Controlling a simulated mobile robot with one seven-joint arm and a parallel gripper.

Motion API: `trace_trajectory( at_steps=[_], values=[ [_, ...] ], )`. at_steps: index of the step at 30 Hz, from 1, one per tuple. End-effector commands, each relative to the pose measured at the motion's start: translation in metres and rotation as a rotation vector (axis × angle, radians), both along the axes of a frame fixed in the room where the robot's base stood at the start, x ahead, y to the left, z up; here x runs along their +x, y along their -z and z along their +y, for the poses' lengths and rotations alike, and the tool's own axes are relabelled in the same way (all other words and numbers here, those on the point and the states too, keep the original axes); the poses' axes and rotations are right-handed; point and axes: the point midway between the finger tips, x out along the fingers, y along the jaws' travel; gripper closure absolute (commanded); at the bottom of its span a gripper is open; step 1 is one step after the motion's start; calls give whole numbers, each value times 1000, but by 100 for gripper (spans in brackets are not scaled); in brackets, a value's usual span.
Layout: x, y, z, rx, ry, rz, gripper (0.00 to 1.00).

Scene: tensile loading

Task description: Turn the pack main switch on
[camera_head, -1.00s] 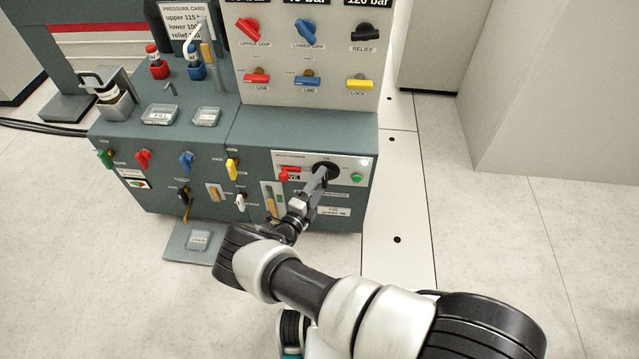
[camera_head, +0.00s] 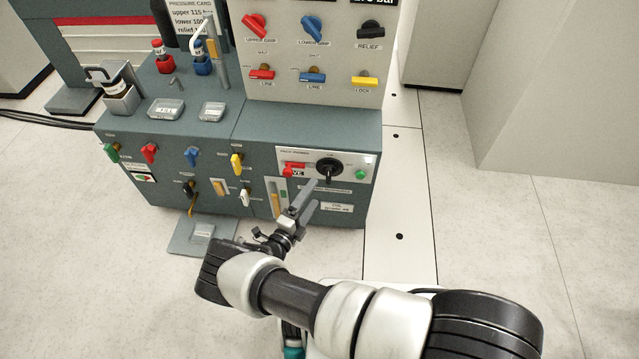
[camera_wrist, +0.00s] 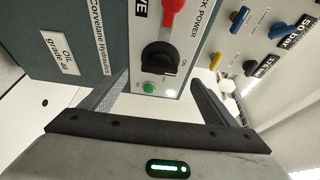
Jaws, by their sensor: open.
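The pack main switch (camera_head: 329,168) is a black round rotary knob on a pale panel at the right of the cabinet front. Its grip bar seems to hang downward in the head view; I cannot read which marked position it stands at. In the wrist view the knob (camera_wrist: 158,57) lies ahead, between and beyond the fingers. My gripper (camera_head: 313,193) is open and empty, just in front of and below the knob, apart from it. The wrist view shows both grey fingers (camera_wrist: 158,90) spread wide.
A red handle (camera_head: 293,169) sits left of the knob and a green button (camera_head: 361,174) right of it. A small bright white lamp (camera_head: 368,160) is above the button. Coloured valve handles line the cabinet front (camera_head: 225,135). The floor at right (camera_head: 480,240) is clear.

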Motion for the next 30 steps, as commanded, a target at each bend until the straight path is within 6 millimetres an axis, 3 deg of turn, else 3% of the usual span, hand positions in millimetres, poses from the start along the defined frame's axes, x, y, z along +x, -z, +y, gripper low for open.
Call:
trace_trajectory(
  at_steps=[6,12,18,30],
  values=[
    [-48,0,23,0,-3,1,19],
    [-76,0,35,0,-2,0,19],
    [-85,0,39,0,0,0,19],
    [-85,0,39,0,0,-1,19]
  ],
)
